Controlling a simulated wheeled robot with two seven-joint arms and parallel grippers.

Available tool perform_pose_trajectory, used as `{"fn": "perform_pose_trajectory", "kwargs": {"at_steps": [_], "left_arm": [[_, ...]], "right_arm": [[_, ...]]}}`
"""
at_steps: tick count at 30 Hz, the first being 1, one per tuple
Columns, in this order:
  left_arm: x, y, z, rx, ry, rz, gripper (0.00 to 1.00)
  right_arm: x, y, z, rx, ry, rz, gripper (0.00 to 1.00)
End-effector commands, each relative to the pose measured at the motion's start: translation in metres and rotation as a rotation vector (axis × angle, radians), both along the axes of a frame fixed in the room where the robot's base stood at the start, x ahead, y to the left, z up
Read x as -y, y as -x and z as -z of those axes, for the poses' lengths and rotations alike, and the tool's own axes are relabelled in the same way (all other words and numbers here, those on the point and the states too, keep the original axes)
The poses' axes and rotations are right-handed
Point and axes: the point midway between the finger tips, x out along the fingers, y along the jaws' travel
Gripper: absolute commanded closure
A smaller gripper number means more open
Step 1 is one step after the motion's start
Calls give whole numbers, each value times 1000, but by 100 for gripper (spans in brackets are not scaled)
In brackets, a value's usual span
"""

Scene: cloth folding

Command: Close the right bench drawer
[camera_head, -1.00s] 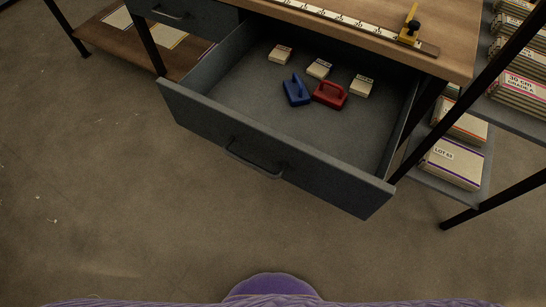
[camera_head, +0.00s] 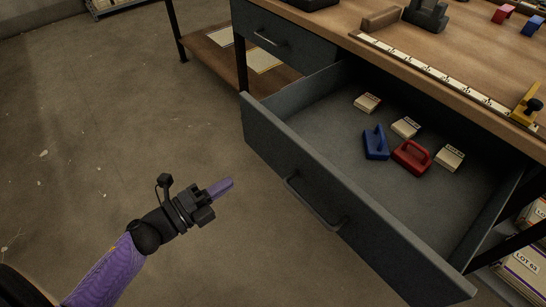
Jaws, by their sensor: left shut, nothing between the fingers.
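The right bench drawer (camera_head: 320,180) is pulled well out from under the bench top. Its dark grey front carries a bar handle (camera_head: 313,205). Inside lie a blue handled block (camera_head: 376,143), a red handled block (camera_head: 411,157) and small pale labelled blocks (camera_head: 404,127). My left gripper (camera_head: 226,186) is over the floor to the left of the drawer front, apart from it and the handle. It is shut and empty, its fingertips pointing toward the drawer. My right gripper is out of view.
The wooden bench top (camera_head: 465,55) bears a ruler strip (camera_head: 430,72) with a yellow stop (camera_head: 525,105). A second drawer (camera_head: 283,40) at the left is shut. Labelled boxes (camera_head: 525,265) stand on a shelf at the lower right. The floor left of the drawer is clear.

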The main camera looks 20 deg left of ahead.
Motion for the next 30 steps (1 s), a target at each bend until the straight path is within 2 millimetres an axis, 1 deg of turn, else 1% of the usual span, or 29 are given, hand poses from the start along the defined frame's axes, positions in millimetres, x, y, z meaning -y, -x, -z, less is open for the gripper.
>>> {"fn": "perform_pose_trajectory", "kwargs": {"at_steps": [9,12,16,21,30], "left_arm": [[35,-61,3,-1,5,-2,100],[45,-78,3,-2,6,-3,100],[55,-96,3,-4,7,-4,100],[62,-107,1,-4,8,-5,100],[62,-108,0,-6,8,-5,100]], "right_arm": [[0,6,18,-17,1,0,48],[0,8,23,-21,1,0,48],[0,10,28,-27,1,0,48],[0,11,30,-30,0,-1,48],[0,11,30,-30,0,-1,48]]}}
